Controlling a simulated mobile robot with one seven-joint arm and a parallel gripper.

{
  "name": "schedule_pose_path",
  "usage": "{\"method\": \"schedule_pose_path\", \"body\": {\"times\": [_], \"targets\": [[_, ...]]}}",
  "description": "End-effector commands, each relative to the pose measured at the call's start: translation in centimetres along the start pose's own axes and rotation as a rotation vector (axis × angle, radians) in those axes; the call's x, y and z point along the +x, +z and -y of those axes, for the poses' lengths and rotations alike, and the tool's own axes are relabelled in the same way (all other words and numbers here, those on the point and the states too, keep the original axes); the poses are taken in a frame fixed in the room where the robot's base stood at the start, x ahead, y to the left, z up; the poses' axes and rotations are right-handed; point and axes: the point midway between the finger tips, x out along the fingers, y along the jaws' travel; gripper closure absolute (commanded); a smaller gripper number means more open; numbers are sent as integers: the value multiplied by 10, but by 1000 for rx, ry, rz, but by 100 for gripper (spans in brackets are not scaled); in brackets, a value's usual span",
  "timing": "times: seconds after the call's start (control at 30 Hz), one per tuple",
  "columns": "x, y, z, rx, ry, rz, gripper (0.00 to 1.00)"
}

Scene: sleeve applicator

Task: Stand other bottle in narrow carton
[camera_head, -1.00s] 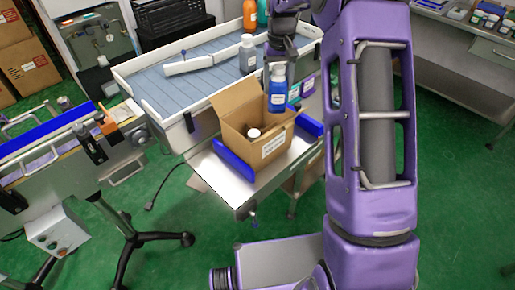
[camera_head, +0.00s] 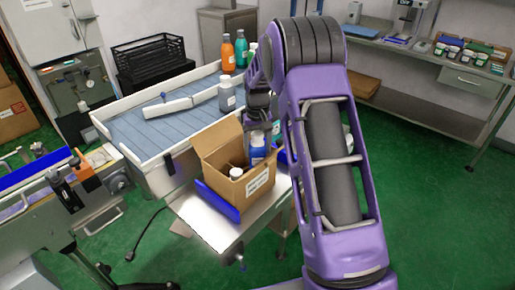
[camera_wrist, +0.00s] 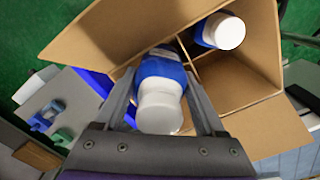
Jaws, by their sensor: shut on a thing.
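The narrow carton (camera_head: 259,182) stands open on the metal stand, flaps up. In the wrist view the carton (camera_wrist: 240,97) shows inner dividers. My gripper (camera_head: 258,128) is above the carton, fingers pointing down. It is shut on a blue bottle with a white cap (camera_head: 257,150). In the wrist view this blue bottle (camera_wrist: 160,85) is between the fingers, its lower part at or inside the carton opening; how deep its base is cannot be seen. Another blue bottle with a white cap (camera_wrist: 220,31) stands in a far compartment; its cap (camera_head: 236,172) also shows in the head view.
A white-walled tray table (camera_head: 150,130) behind the carton holds a grey bottle (camera_head: 227,95). Orange (camera_head: 228,55) and green (camera_head: 241,50) bottles stand behind it. A blue guide rail (camera_head: 217,201) lies along the carton's left side.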

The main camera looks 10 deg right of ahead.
Motion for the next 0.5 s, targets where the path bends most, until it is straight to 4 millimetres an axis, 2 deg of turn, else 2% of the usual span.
{"method": "schedule_pose_path", "body": {"times": [0.17, 0.5], "targets": [[-2, -1, 0, 0, 0, -3, 100], [9, -1, 0, 0, 0, -2, 100]]}}
